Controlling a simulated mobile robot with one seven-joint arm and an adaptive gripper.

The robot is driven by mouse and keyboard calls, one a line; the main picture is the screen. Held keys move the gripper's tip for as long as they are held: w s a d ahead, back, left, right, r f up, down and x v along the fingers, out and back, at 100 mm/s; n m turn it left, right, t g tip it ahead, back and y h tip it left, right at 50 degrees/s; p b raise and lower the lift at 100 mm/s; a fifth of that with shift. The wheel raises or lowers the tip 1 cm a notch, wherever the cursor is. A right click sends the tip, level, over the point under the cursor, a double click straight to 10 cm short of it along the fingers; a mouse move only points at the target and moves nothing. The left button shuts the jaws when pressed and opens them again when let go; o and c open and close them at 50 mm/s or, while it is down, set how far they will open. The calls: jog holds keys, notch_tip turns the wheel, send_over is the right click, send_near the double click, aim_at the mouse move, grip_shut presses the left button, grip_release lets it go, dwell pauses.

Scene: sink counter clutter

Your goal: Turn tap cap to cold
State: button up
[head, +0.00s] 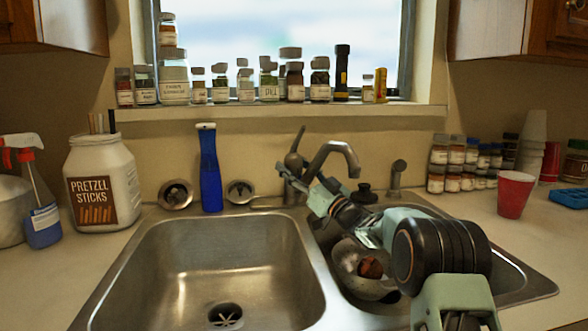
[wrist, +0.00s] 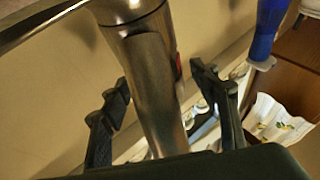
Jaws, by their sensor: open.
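The metal tap (head: 337,147) stands behind the double sink, with its curved spout reaching right. Its cap (head: 294,160) is at the left, with a thin lever pointing up and slightly right. My gripper (head: 314,187) is low beside the tap body, at the sink's back edge. In the wrist view, the open fingers of my gripper (wrist: 160,78) stand on either side of the metal tap body (wrist: 150,75), with visible gaps. Whether either finger touches it behind the palm edge cannot be told. The tap's lower part is partly hidden by my gripper.
A blue bottle (head: 210,170) stands left of the tap; it also shows in the wrist view (wrist: 268,30). A metal bowl-like item (head: 350,262) lies in the right basin below my arm. The left basin (head: 215,255) is clear. Spice jars (head: 437,165) and a red cup (head: 514,195) are at right.

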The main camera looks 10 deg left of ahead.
jog(key=shift+w+a, duration=0.1)
jog(key=c, duration=1.2)
jog(key=shift+r+n+g+y+p, duration=0.35)
jog(key=shift+g+y+p, duration=0.3)
jog(key=shift+p, duration=0.3)
jog(key=shift+f+n+g+y+p, duration=0.15)
jog(key=shift+n+g+y+p, duration=0.2)
jog(key=shift+g+y, duration=0.1)
jog(key=shift+f, duration=0.1)
jog(key=o, duration=1.2)
